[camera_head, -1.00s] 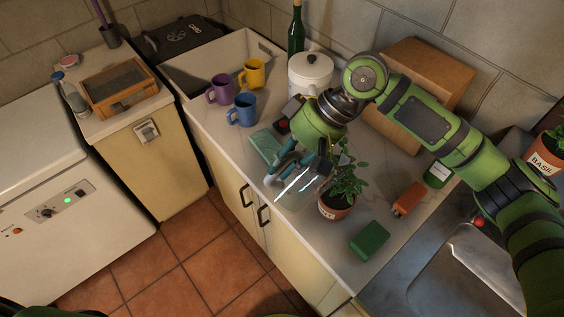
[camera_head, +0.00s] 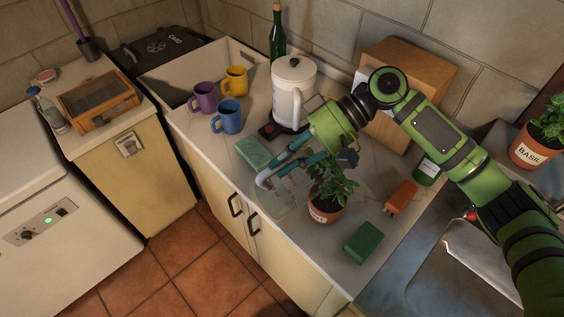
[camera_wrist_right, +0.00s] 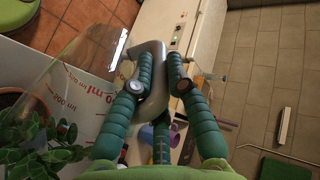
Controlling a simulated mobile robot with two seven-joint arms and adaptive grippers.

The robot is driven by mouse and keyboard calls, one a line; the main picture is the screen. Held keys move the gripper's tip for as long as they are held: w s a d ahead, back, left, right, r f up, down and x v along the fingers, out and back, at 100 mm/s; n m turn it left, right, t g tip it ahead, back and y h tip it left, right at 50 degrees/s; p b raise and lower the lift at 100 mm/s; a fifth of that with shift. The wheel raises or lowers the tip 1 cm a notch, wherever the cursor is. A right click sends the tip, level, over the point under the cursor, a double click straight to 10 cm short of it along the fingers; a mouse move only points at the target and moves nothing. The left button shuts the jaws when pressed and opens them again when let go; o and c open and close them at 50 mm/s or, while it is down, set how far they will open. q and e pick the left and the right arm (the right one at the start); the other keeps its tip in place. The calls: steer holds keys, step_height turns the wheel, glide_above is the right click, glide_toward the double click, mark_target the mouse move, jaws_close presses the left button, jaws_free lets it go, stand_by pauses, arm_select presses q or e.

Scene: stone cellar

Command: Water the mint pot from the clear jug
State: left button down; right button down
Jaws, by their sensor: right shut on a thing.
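The mint pot (camera_head: 322,216) is a small terracotta pot with a leafy plant and a white label, standing on the counter. In the right wrist view its leaves (camera_wrist_right: 40,142) show at lower left. The clear jug (camera_head: 283,198) is see-through and hard to make out just left of the mint. In the right wrist view its clear wall with printed ml marks (camera_wrist_right: 75,85) shows beside the leaves. My right gripper (camera_head: 278,170) is shut on the jug's handle (camera_wrist_right: 155,75). I cannot tell the water level, nor whether any water flows. My left gripper is out of view.
A white kettle (camera_head: 290,92), green bottle (camera_head: 277,38), several mugs (camera_head: 228,116) and a wooden box (camera_head: 408,75) stand behind. A green block (camera_head: 367,242) and orange block (camera_head: 401,197) lie right, near the sink (camera_head: 470,265).

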steer(key=shift+w+d+f+b, duration=0.1)
steer(key=shift+d+f+b, duration=0.1)
steer(key=shift+b, duration=0.15)
steer(key=shift+r, duration=0.15)
steer(key=shift+w+d+y+b, duration=0.15)
steer(key=shift+d+y+b, duration=0.25)
steer(key=shift+y, duration=0.1)
stand_by(0.8)
steer(key=shift+a+r+p, duration=0.2)
steer(key=shift+r+p, duration=0.1)
steer(key=shift+p, duration=0.45)
steer(key=shift+s+a+h+p, duration=0.25)
steer(key=shift+h+p, duration=0.15)
steer(key=shift+p, duration=0.15)
steer(key=shift+a+f, duration=0.1)
steer(key=shift+f, duration=0.1)
